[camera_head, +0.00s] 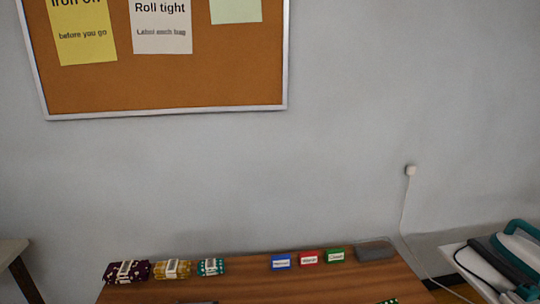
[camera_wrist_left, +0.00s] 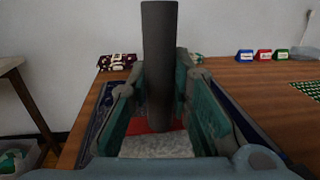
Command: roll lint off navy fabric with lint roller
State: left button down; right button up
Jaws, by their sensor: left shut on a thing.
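In the left wrist view my left gripper (camera_wrist_left: 160,125) has its teal fingers around a dark grey upright handle, which I take to be the lint roller (camera_wrist_left: 159,60). A red part and a pale, speckled part, likely its roller (camera_wrist_left: 155,145), show between the fingers at the bottom. Dark navy fabric (camera_wrist_left: 92,125) shows on the table to the left of the gripper, with another navy strip to the right. The gripper hides most of the fabric, and I cannot tell whether the roller touches it. Neither gripper shows clearly in the head view.
Rolled patterned fabrics, purple (camera_head: 126,272), mustard (camera_head: 171,269) and teal (camera_head: 211,267), lie along the back of the wooden table (camera_head: 245,268). Blue (camera_head: 281,262), red (camera_head: 308,257) and green (camera_head: 334,255) labelled blocks stand right of them. Green checked cloth (camera_wrist_left: 308,90) lies at right.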

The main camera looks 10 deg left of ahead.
pick_arm(q)
notch_tip(320, 180, down, 5)
jog(key=b, duration=0.5)
jog(key=shift+f, duration=0.1)
jog(key=shift+w+a+f, duration=0.1)
jog(key=shift+w, duration=0.25)
jog(key=w+a, duration=0.3)
jog(key=w, duration=0.7)
jog(key=shift+w+a+r, duration=0.15)
jog(key=shift+a+r, duration=0.05)
jog(key=shift+a, duration=0.1)
